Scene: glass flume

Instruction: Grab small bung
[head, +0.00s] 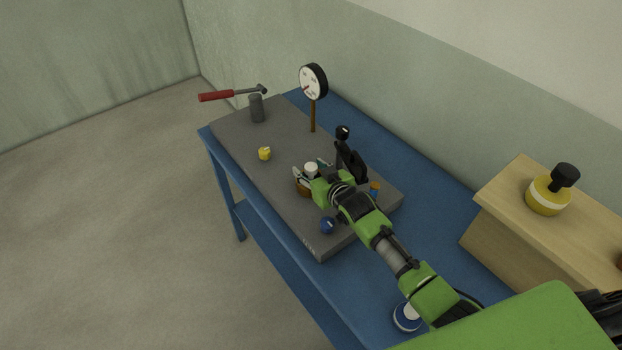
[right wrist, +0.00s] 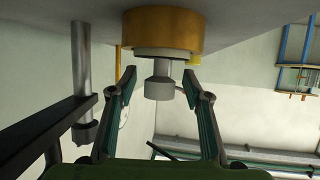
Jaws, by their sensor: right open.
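The small bung, a pale grey stepped plug (right wrist: 158,84), sits in a round brass-coloured fitting (right wrist: 163,32) in the right wrist view. In the head view its white top (head: 311,168) shows above the brown side of the fitting (head: 302,188) on the grey slab. My right gripper (head: 312,175) is at the bung. In the right wrist view its open fingers (right wrist: 160,82) stand on either side of the bung, with a gap visible on both sides. My left gripper is not in view.
The grey slab (head: 235,142) lies on a blue table (head: 360,135). A black-topped post (head: 342,132) stands close behind the gripper.

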